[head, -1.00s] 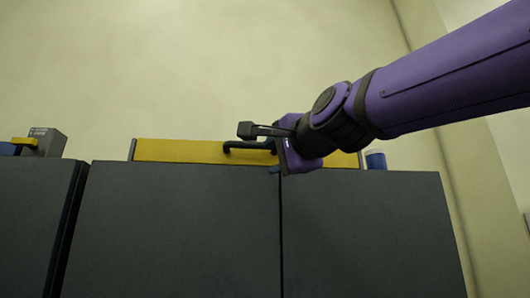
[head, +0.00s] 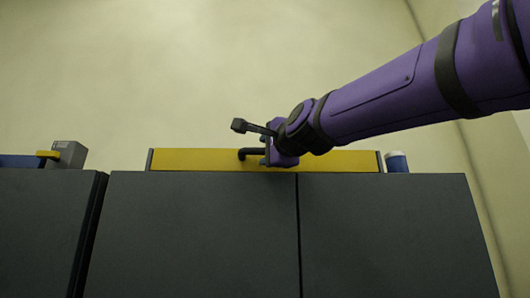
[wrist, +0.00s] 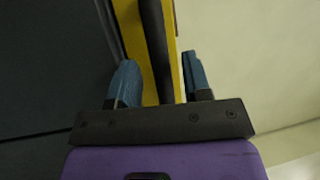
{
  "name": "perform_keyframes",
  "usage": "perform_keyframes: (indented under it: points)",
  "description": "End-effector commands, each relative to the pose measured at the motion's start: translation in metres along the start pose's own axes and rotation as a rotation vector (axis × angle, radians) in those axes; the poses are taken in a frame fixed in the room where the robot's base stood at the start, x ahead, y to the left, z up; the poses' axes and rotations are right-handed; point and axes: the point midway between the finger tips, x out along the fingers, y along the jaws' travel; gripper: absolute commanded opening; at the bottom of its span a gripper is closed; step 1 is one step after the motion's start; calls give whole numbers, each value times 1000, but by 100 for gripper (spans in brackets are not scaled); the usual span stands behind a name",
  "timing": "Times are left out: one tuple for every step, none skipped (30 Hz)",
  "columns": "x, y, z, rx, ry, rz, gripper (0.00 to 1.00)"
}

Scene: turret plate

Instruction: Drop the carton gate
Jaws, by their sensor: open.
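The carton gate is a long yellow panel (head: 340,160) standing upright between two dark end posts on top of the grey cabinets. A black bar handle (head: 248,154) is on its front, partly hidden behind my gripper. In the wrist view the handle (wrist: 157,45) runs lengthwise in front of the yellow panel (wrist: 130,25). My gripper (wrist: 162,85) is open, with one blue finger on each side of the handle. The handle's near end reaches in between the fingers. I cannot tell whether either finger touches it. In the head view my gripper (head: 266,155) is at the gate's middle.
Grey cabinets (head: 200,230) fill the lower view, with a gap at left. A grey box (head: 70,153) with a yellow part stands at left. The wall behind is bare.

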Motion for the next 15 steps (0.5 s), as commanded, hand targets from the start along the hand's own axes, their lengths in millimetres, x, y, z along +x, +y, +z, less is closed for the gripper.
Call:
perform_keyframes:
  points:
    - [4,0,-1,-1,3,0,45]
    - [6,0,-1,-1,2,1,45]
    - [8,0,-1,-1,3,1,45]
    - [10,0,0,-1,2,0,45]
    - [12,0,0,-1,1,0,45]
    - [14,0,-1,-2,2,0,45]
    - [15,0,0,-1,1,0,45]
    - [16,0,0,-1,1,0,45]
    - [18,0,-1,-1,2,0,45]
    - [19,0,-1,-1,2,0,45]
    - [19,0,-1,-1,1,0,45]
    - [20,0,0,0,0,0,45]
    - [21,0,0,0,0,0,45]
    - [21,0,0,0,0,0,45]
    - [21,0,0,0,0,0,45]
